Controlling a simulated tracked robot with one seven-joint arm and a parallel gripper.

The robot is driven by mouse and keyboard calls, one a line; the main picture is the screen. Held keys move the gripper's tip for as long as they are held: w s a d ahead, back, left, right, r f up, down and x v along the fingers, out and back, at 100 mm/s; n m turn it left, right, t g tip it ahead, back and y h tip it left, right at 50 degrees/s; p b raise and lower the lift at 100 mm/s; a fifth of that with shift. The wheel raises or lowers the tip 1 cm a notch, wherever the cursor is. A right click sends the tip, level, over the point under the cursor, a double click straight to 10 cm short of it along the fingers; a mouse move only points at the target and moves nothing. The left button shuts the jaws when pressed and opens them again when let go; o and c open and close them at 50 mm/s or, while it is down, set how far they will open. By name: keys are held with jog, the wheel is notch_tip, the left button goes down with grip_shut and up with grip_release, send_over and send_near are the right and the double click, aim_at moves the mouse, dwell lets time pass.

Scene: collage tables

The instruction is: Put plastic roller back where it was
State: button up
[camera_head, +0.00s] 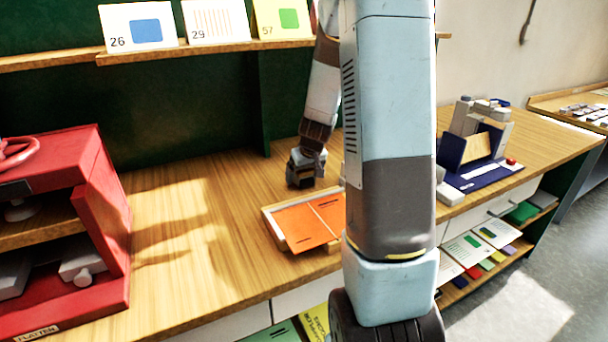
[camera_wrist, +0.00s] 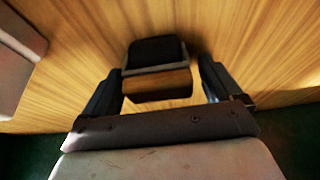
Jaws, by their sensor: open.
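My gripper (camera_head: 303,172) is low over the wooden table, behind the tray with orange sheets. In the wrist view my gripper (camera_wrist: 160,78) has its two dark fingers spread wide, one on each side of a small block-like thing (camera_wrist: 157,82) with a black top, a grey band and a wooden body. There is a gap on both sides, so the fingers do not grip it. I cannot tell whether this thing is the plastic roller. No roller shows clearly in the head view, where my arm hides part of the table.
A tray (camera_head: 271,228) with orange sheets (camera_head: 308,222) lies near the table's front edge. A red press (camera_head: 100,215) stands at left. A blue-based device (camera_head: 480,178) stands at right. A shelf (camera_head: 215,51) with numbered cards is above. The table between press and tray is clear.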

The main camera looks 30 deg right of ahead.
jog(key=v, duration=1.1)
jog(key=s+a+r, duration=0.4)
jog(key=s, duration=0.4)
jog(key=s+a+r, duration=0.4)
jog(key=s+a, duration=0.1)
jog(key=s, duration=0.3)
jog(key=s+a+r+t, duration=0.1)
jog(key=s+a+r, duration=0.3)
jog(key=s, duration=0.4)
jog(key=shift+s+a+r, duration=0.3)
jog(key=shift+a+r, duration=0.05)
jog(key=shift+r, duration=0.25)
